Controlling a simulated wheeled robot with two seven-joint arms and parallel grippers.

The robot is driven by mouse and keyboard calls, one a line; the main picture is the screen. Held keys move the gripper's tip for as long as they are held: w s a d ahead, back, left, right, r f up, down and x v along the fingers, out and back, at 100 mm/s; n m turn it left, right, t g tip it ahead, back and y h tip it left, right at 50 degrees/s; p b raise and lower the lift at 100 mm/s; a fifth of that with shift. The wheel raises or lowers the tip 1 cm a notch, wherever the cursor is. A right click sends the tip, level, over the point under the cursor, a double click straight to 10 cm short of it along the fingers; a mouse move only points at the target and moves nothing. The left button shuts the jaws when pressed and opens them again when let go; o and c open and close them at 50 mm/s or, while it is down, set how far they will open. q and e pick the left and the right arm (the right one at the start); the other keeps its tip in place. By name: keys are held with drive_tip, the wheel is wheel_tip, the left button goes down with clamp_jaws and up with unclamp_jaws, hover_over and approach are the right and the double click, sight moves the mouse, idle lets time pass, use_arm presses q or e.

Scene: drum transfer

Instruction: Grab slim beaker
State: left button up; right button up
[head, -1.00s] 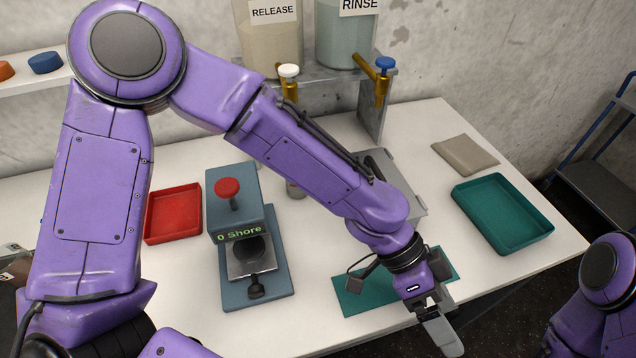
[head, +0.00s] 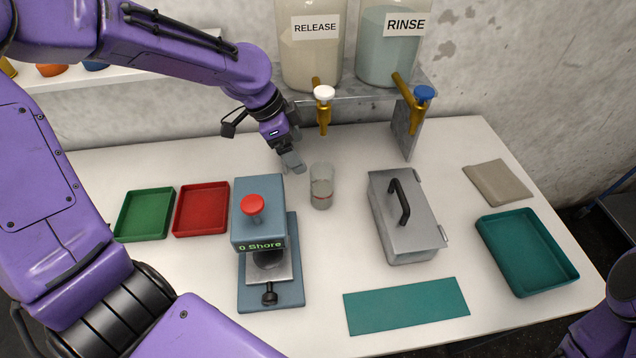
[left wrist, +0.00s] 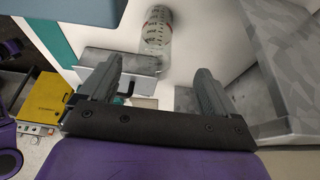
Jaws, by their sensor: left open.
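The slim beaker (head: 321,187) is a clear glass cylinder with red marks low on its side, standing upright on the white table between the hardness tester and the grey lidded box. My left gripper (head: 292,163) is open and empty, just left of the beaker and apart from it, near its rim height. In the left wrist view, a clear beaker with red marks (left wrist: 157,30) shows beyond the open fingers (left wrist: 150,100). My right gripper is not in view; only a bit of purple arm shows at the lower right.
The tester (head: 258,225) stands left of the beaker, the grey box (head: 405,240) right. Release (head: 312,60) and rinse (head: 388,50) tanks with taps stand behind. Red (head: 202,222), green (head: 146,226) and teal (head: 525,265) trays and a teal mat (head: 407,306) lie around.

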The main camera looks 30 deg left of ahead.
use_arm(q)
drive_tip(key=b, duration=0.5)
approach(316, 174)
wheel_tip(316, 174, down, 2)
drive_tip(key=s+d, duration=0.1)
drive_tip(key=d+f, duration=0.1)
drive_tip(key=w+d+f+b, duration=0.1)
drive_tip(key=f, duration=0.1)
drive_tip(key=d+f, duration=0.1)
drive_tip(key=f, duration=0.1)
drive_tip(key=shift+w+d, duration=0.15)
drive_tip(key=shift+d, duration=0.05)
drive_tip(key=shift+r, duration=0.1)
drive_tip(key=c, duration=1.5)
drive_tip(key=shift+o, duration=0.2)
